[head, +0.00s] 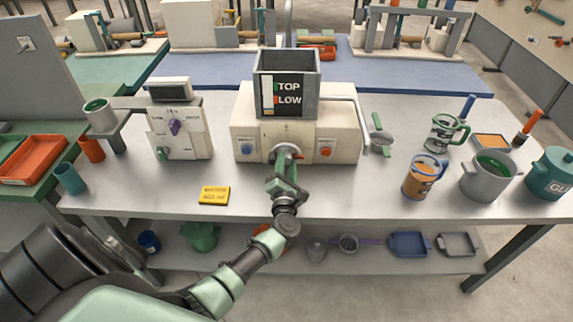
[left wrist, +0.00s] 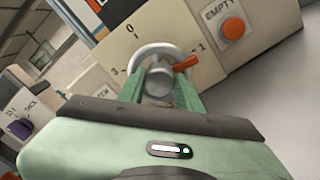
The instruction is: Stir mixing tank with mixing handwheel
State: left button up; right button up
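The mixing handwheel (head: 287,150) is a white ring on the front of the cream machine; in the left wrist view its ring (left wrist: 142,50) surrounds a grey hub and has an orange handle (left wrist: 186,63) at upper right. The dial behind it reads 0, 1 and 3. Contact with the hub is unclear. My right gripper is not in view.
A control box with a purple knob (head: 175,127) stands left. A yellow sign (head: 214,195) lies in front. Jugs and pots, including a grey pot (head: 487,190), stand right.

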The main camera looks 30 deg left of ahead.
pick_arm(q)
jog(key=shift+m, duration=0.4)
grip_shut()
jog(key=m+p, duration=0.1)
jog(key=m, duration=0.2)
jog(key=shift+d+p, duration=0.1)
jog(key=shift+p, duration=0.2)
jog(key=m+p, duration=0.2)
jog(key=m, duration=0.4)
jog(key=shift+f, duration=0.15)
jog(key=m+p, duration=0.1)
jog(key=m, duration=0.4)
jog(key=shift+f, duration=0.15)
jog(key=m+p, duration=0.1)
jog(key=m, duration=0.3)
jog(key=shift+f+m, duration=0.15)
jog(key=shift+m, duration=0.55)
jog(key=o, duration=1.2)
grip_release()
